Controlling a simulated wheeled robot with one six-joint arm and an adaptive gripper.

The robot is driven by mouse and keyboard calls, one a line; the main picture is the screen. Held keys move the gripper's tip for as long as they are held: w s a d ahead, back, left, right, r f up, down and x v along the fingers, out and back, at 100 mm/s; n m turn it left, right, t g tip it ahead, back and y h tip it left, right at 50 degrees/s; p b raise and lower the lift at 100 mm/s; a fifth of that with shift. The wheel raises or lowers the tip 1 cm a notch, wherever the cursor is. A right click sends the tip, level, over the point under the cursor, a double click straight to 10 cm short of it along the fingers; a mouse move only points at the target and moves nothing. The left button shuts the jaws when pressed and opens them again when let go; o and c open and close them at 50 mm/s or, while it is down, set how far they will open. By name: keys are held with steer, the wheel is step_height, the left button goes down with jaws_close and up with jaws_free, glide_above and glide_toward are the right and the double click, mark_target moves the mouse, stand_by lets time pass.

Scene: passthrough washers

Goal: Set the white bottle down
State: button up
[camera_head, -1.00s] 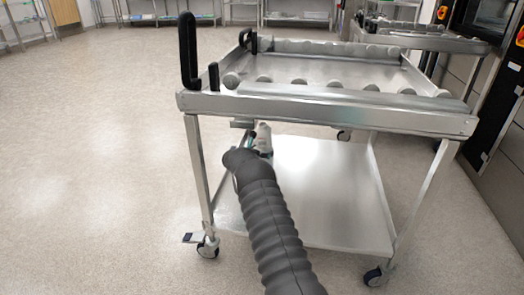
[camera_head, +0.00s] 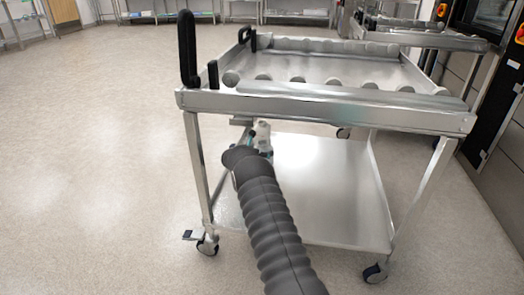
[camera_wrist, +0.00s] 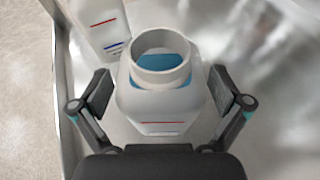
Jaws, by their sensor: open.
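The white bottle (camera_wrist: 160,105) stands between my gripper's fingers in the wrist view, with its round open neck facing the camera and blue showing around the neck. My gripper (camera_wrist: 164,92) is open, with a finger on each side of the bottle and a visible gap at both sides. The bottle rests on the lower shelf (camera_head: 335,200) of the steel cart. In the head view, my arm hides most of my gripper, and a white bottle top (camera_head: 263,132) shows just beyond it.
A second white container (camera_wrist: 100,28) with red and blue marks stands close behind the bottle, near the shelf's raised edge (camera_wrist: 66,100). The cart's upper roller deck (camera_head: 320,102) is above my arm. The right part of the lower shelf is clear.

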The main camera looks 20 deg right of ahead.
steer(key=v, duration=0.7)
